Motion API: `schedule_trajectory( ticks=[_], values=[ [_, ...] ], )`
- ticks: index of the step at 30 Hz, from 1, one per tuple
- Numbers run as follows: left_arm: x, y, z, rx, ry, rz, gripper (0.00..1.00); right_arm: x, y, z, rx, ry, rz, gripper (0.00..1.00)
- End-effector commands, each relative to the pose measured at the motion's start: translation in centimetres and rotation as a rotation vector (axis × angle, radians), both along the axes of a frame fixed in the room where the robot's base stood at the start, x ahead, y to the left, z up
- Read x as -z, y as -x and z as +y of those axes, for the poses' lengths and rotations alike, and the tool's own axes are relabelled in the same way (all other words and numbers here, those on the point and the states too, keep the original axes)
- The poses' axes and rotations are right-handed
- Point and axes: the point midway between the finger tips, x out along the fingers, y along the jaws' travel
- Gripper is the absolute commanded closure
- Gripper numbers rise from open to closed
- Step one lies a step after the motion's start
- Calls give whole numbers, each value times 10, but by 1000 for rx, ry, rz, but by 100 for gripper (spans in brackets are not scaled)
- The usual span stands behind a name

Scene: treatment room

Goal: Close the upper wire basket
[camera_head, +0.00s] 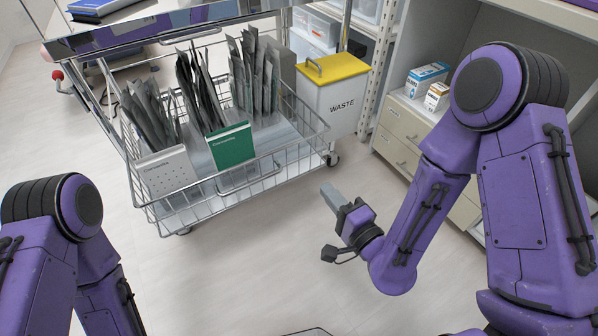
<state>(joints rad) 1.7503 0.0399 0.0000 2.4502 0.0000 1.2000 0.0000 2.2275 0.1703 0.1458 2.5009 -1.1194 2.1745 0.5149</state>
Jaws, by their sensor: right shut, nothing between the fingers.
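The upper wire basket (256,170) is a silver wire drawer under the metal cart's top. It stands pulled out toward me, and its front wire handle faces me. It holds upright grey packets, a white box and a green box. My right gripper (328,191) is shut and empty, to the right of the basket's front and apart from it. My left arm shows at the lower left, but its gripper is out of view.
A white waste bin (338,103) with a yellow lid (336,68) stands behind the basket's right side. A cabinet (402,138) with drawers is at the right. A blue book (95,6) lies on the cart top. The floor before the basket is clear.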

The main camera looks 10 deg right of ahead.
Motion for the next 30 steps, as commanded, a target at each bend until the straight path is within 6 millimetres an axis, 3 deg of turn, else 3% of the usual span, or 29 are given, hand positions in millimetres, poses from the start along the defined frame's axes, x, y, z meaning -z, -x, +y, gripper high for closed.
schedule_trajectory(
  ticks=[6,11,19,24,30],
  values=[
    [41,0,0,0,0,0,56,5,-26,8,2,-1,-6,100],
    [35,0,0,0,1,1,56,-1,-60,19,1,3,-2,100],
    [42,1,-1,-1,1,1,56,0,-111,36,2,3,0,100],
    [44,1,-1,-2,2,2,56,0,-127,41,3,4,2,100],
    [44,1,-1,-2,2,2,56,-1,-130,42,2,4,3,100]
  ],
)
